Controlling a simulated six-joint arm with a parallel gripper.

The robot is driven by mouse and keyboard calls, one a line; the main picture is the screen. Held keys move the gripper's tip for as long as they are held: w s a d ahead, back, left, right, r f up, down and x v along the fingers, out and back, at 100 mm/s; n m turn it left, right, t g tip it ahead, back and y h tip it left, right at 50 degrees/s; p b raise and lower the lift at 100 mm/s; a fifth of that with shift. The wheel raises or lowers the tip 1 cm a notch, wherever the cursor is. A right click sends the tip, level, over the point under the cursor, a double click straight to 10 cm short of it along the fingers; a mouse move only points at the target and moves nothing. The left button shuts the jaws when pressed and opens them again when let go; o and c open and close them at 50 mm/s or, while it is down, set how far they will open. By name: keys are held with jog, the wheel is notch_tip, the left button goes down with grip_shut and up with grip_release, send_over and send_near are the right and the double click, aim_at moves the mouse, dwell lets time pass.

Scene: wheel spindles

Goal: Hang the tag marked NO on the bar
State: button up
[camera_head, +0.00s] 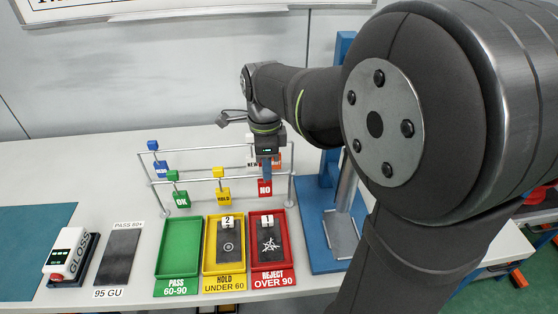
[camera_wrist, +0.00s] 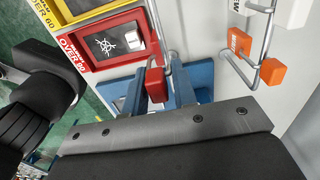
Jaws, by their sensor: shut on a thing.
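The red tag marked NO (camera_head: 265,187) hangs upright below my gripper (camera_head: 266,172), near the right end of the front bar (camera_head: 205,181). My gripper is shut on the tag's red upper block; in the wrist view this block (camera_wrist: 155,83) sits between my two blue fingers. The bar's metal end (camera_wrist: 168,45) is close beside the block in the wrist view.
The green OK tag (camera_head: 181,198) and yellow HOLD tag (camera_head: 223,197) hang on the front bar. The blue tag (camera_head: 161,170) and orange tag (camera_wrist: 272,71) are at the rear bar. Green (camera_head: 158,262), yellow (camera_head: 207,258) and red (camera_head: 252,250) trays stand in front. A blue stand (camera_head: 315,240) is right.

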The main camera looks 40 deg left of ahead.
jog(key=shift+w+a, duration=0.3)
jog(key=shift+w, duration=0.05)
jog(key=shift+f, duration=1.25)
jog(key=o, duration=1.1)
notch_tip(320, 180, up, 17)
jog(key=shift+a+r, duration=0.1)
jog(key=shift+r, duration=0.1)
jog(key=shift+f, duration=0.1)
